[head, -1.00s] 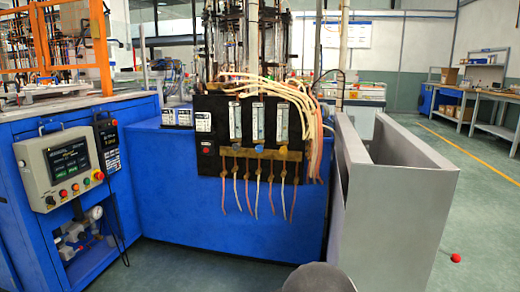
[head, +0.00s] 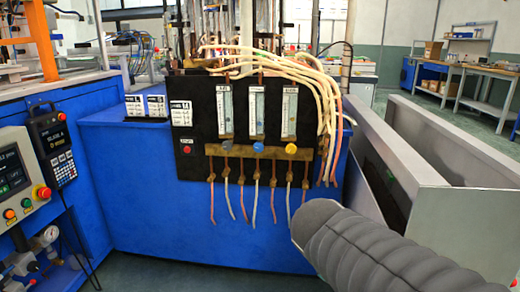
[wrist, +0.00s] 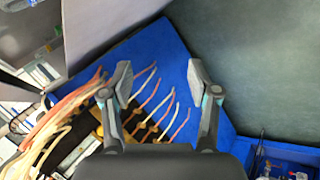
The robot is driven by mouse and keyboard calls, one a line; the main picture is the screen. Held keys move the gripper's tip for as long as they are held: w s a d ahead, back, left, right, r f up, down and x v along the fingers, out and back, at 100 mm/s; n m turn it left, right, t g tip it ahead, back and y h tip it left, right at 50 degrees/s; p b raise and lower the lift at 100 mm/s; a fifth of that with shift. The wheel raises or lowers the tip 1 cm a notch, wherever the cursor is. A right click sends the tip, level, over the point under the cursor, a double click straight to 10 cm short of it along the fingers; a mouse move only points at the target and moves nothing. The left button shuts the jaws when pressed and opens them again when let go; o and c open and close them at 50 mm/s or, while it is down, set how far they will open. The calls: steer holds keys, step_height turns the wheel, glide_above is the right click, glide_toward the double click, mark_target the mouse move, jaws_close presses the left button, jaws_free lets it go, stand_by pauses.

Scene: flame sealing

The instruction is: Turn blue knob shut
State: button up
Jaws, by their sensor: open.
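The blue knob (head: 258,147) is the middle one in a row on the brass strip of the black flowmeter panel (head: 195,88). A grey knob (head: 224,144) is to its left and a yellow-orange knob (head: 291,148) to its right. In the wrist view my gripper (wrist: 160,77) is open and empty, with the panel's tubes (wrist: 152,105) beyond and between its fingers. The blue knob cannot be made out in the wrist view. In the head view my grey arm shows at the lower right, and the gripper itself is not visible there.
The panel stands against a blue cabinet (head: 140,185), with several tubes (head: 310,75) looping over its top right. Grey metal sheet walls (head: 450,220) stand to the right. A control box (head: 15,180) with a red button is at the left.

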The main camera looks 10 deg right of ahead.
steer(key=w+d+r+n+t+h, duration=0.2)
steer(key=w+r+n+h, duration=0.15)
steer(key=w+n, duration=0.5)
steer(key=n+t+y, duration=0.3)
steer(key=n+t, duration=0.7)
steer(key=n, duration=0.8)
glide_toward(259, 148)
steer(key=shift+m, duration=0.25)
steer(key=p+x, duration=0.1)
steer(key=x, duration=0.7)
steer(key=shift+w+r, duration=0.2)
steer(key=shift+w, duration=0.1)
steer(key=c, duration=1.1)
